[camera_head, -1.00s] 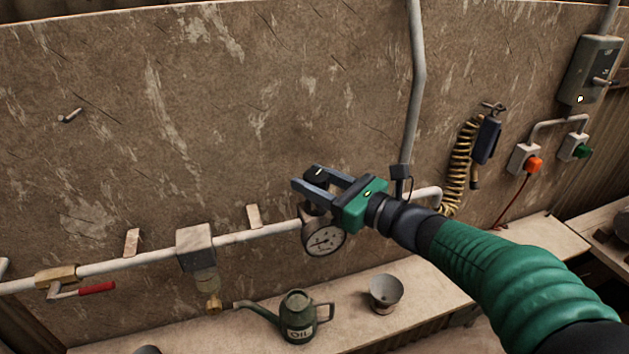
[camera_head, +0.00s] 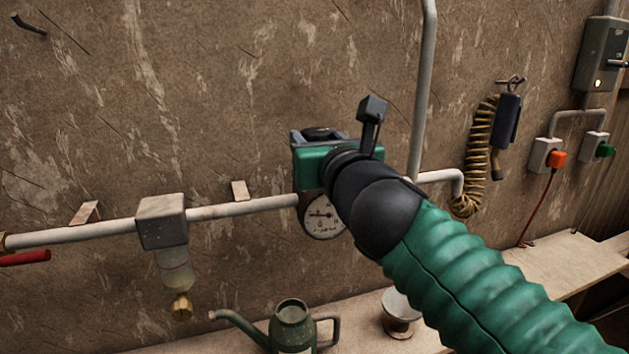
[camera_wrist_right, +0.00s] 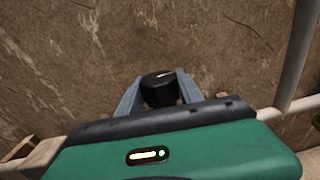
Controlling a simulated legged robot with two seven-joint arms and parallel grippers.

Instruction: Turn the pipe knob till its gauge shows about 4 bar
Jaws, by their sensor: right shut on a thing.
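The black pipe knob (camera_wrist_right: 160,88) shows in the right wrist view between the two grey fingers of my right gripper (camera_wrist_right: 159,92), which is shut on it. A pale mark shows on the knob's top. In the head view the knob (camera_head: 320,133) is mostly hidden behind the green body of my right gripper (camera_head: 316,134). The round white gauge (camera_head: 321,217) hangs just below, partly covered by my gripper and wrist. Its dark needle shows, but the numbers are too small to read surely. My left gripper is not in view.
The grey pipe (camera_head: 245,207) runs along the wall, with a filter block (camera_head: 162,221) and a red lever (camera_head: 25,258) to the left. A coiled hose (camera_head: 479,150) hangs at right.

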